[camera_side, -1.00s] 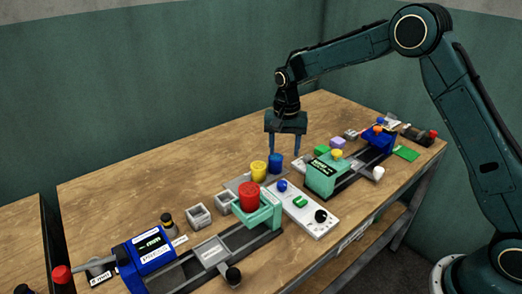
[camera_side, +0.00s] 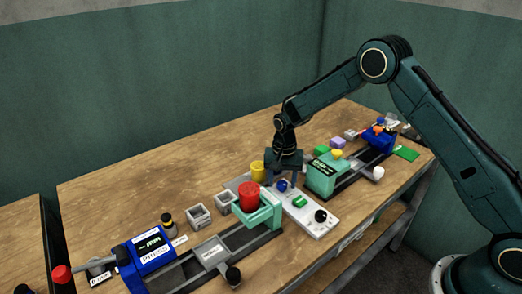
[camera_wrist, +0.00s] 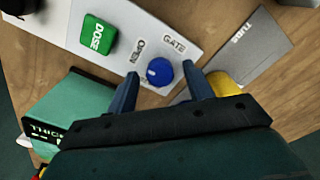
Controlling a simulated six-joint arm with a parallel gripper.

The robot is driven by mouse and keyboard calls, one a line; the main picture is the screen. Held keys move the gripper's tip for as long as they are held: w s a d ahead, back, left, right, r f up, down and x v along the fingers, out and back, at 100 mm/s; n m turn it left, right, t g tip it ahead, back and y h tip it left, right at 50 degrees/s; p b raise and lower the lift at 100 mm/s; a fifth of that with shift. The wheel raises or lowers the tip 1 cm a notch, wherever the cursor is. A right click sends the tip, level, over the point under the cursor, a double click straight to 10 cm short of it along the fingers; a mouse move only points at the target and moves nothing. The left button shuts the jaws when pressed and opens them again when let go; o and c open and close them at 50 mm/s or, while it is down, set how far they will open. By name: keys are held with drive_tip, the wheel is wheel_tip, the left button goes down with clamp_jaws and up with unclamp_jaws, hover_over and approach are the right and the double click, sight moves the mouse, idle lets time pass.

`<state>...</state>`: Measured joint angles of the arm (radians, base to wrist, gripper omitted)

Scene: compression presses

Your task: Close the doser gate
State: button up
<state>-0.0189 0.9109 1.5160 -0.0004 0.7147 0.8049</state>
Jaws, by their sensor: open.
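The doser gate control is a blue round knob (camera_wrist: 159,72) on a white panel (camera_wrist: 205,22). Its white mark points up and left in the wrist view, roughly toward the space by the printed words GATE and OPEN. In the side view the knob (camera_side: 282,186) sits at the panel's far end, just below my gripper. My gripper (camera_wrist: 162,82) is open and empty, with one finger on each side of the knob. Whether the fingers touch it cannot be told. A green DOSE button (camera_wrist: 97,34) is beside the knob on the same panel.
A red cup (camera_side: 249,196) stands on a green holder left of the panel. A yellow cup (camera_side: 257,171) stands behind it on a grey TUBS mat (camera_wrist: 256,40). A green press unit (camera_side: 325,175) stands right of the panel. A black knob (camera_side: 320,215) is at the panel's near end.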

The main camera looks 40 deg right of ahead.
drive_tip(key=shift+f, duration=0.1)
drive_tip(key=c, duration=1)
drive_tip(key=shift+n, duration=0.4)
drive_tip(key=n, duration=0.8)
drive_tip(key=shift+n, duration=0.4)
drive_tip(key=n, duration=0.4)
drive_tip(key=shift+n, duration=2.2)
